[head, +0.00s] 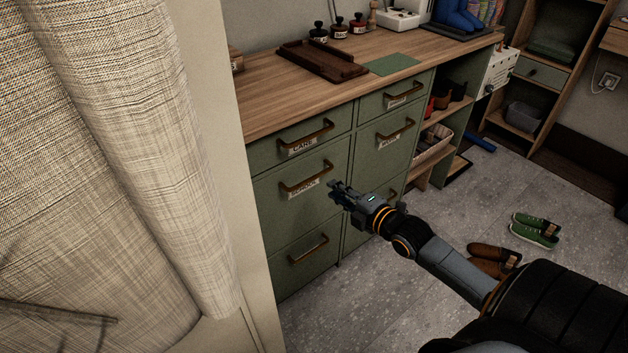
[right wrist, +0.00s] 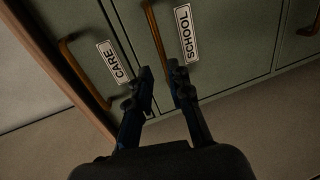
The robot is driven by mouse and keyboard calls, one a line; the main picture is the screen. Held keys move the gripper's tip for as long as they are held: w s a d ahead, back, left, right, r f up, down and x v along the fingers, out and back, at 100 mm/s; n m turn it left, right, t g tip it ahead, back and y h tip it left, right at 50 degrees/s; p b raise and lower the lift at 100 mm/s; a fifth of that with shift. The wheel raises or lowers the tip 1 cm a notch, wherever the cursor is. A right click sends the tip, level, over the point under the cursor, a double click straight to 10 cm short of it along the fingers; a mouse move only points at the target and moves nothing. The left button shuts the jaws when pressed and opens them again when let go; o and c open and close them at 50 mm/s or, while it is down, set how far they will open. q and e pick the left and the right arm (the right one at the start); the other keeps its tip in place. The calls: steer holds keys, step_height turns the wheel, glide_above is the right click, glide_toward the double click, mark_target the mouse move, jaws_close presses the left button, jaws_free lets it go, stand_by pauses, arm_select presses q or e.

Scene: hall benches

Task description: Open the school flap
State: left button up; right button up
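The school flap (head: 285,207) is a green front with a white SCHOOL label (head: 303,188) and a brass bar handle (head: 307,179). It is shut, flush with the cabinet. In the right wrist view the SCHOOL label (right wrist: 187,35) and its handle (right wrist: 154,32) show ahead of the fingers. My right gripper (head: 337,188) is in front of the cabinet, to the right of the handle in the head view. Its fingers (right wrist: 162,73) are apart with nothing held; the handle's near end shows between the tips. I cannot tell the exact gap to it. My left gripper is not in view.
The CARE front (head: 285,155) is above, another handled front (head: 305,250) below, and more fronts stand to the right. A wooden worktop (head: 262,92) holds a tray (head: 318,62). A curtain (head: 110,150) fills the left. Green shoes (head: 536,229) and brown shoes (head: 492,258) lie on the floor.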

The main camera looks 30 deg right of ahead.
mark_target(314, 176)
arm_select(q)
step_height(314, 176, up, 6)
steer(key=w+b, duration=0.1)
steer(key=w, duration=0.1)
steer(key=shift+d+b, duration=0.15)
steer(key=shift+b, duration=0.15)
arm_select(e)
steer(key=shift+x, duration=4.95)
steer(key=shift+f, duration=0.1)
jaws_close()
